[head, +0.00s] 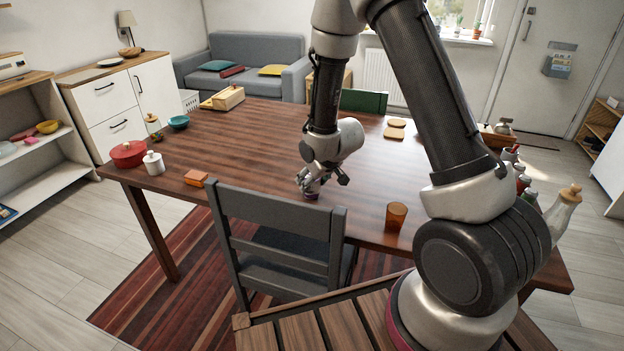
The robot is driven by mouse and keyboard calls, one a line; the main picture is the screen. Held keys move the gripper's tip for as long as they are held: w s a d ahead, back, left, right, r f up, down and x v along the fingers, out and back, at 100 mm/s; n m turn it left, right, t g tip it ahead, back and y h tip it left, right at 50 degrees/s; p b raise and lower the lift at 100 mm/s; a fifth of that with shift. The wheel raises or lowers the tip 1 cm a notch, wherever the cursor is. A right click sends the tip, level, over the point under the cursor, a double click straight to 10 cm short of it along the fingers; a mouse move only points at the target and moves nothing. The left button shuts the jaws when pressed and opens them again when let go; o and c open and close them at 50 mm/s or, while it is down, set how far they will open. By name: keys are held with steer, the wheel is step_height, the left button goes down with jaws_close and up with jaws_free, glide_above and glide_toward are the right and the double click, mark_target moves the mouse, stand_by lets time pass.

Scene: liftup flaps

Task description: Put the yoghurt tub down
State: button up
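My gripper (312,188) points down close above the table (240,140), just behind the grey chair's backrest. A small tub with a purplish side (311,196), likely the yoghurt tub, shows at the fingertips. Most of it is hidden by the fingers. The tub is at or very near the tabletop; I cannot tell whether it touches. It is too small here to see whether the fingers press on it or stand apart from it.
A grey chair (275,225) stands at the near side. An amber cup (396,216) is to the right of the gripper. An orange block (196,178), a white jar (153,163) and a red pot (128,153) are at left. The table's middle is clear.

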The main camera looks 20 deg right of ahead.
steer(key=o, duration=0.4)
steer(key=shift+c, duration=0.2)
steer(key=shift+r, duration=0.3)
steer(key=s+d+r+m, duration=0.1)
steer(key=s+d+r, duration=0.3)
steer(key=s+r, duration=0.3)
steer(key=s+d+r+m+h, duration=0.1)
steer(key=s+d+r, duration=0.3)
steer(key=s+r, duration=0.4)
steer(key=s+d+r+m+g+h, duration=0.1)
steer(key=s+d+r, duration=0.3)
steer(key=s+r, duration=0.3)
step_height(320, 180, up, 6)
steer(key=shift+s+d+f, duration=0.2)
steer(key=shift+d+f, duration=0.05)
steer(key=shift+o, duration=0.5)
steer(key=s+r, duration=0.2)
steer(key=s, duration=0.7)
steer(key=shift+d+r+m+g, duration=0.3)
steer(key=shift+d+r+g, duration=0.05)
steer(key=shift+d+g, duration=0.05)
steer(key=shift+s+f, duration=0.1)
steer(key=shift+s, duration=0.05)
